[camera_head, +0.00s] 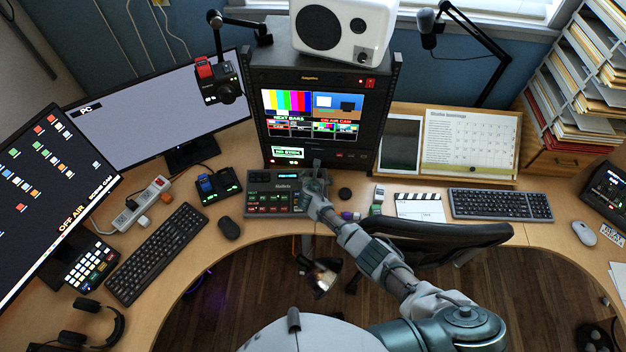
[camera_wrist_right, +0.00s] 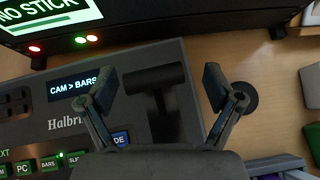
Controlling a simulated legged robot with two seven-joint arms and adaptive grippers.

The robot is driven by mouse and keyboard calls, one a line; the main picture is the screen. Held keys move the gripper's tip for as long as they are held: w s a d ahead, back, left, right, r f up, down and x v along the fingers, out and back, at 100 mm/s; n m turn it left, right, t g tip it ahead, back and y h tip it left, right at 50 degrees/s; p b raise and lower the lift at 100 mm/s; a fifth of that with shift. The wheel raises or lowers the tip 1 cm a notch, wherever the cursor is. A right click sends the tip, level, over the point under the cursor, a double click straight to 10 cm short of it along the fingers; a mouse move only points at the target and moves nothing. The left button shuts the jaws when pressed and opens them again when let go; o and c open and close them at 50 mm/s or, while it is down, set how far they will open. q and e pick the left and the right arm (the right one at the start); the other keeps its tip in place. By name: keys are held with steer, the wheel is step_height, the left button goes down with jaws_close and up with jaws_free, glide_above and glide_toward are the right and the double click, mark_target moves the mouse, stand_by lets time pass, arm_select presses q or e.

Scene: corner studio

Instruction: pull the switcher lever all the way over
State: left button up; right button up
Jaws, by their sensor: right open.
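The switcher (camera_head: 270,192) is a dark grey panel with lit buttons on the desk in front of the rack monitor. In the right wrist view, the switcher (camera_wrist_right: 30,125) has a small display reading "CAM > BARS". Its lever (camera_wrist_right: 155,82) is a black T-shaped handle on the panel's right part. My right gripper (camera_wrist_right: 163,85) is open, with one finger on each side of the lever handle and visible gaps to it. In the head view my right gripper (camera_head: 316,175) is over the switcher's right end, hiding the lever there. My left gripper is not in view.
The rack monitor (camera_head: 312,115) stands close behind the switcher. A mouse (camera_head: 229,229) and a charger dock (camera_head: 217,186) are at the left. A chair (camera_head: 440,243) stands below my right arm.

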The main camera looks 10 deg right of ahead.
steer(key=shift+s+r, duration=0.15)
steer(key=shift+s, duration=0.15)
steer(key=v, duration=1.1)
steer(key=shift+a, duration=0.3)
steer(key=shift+a, duration=0.1)
steer(key=shift+a, duration=0.35)
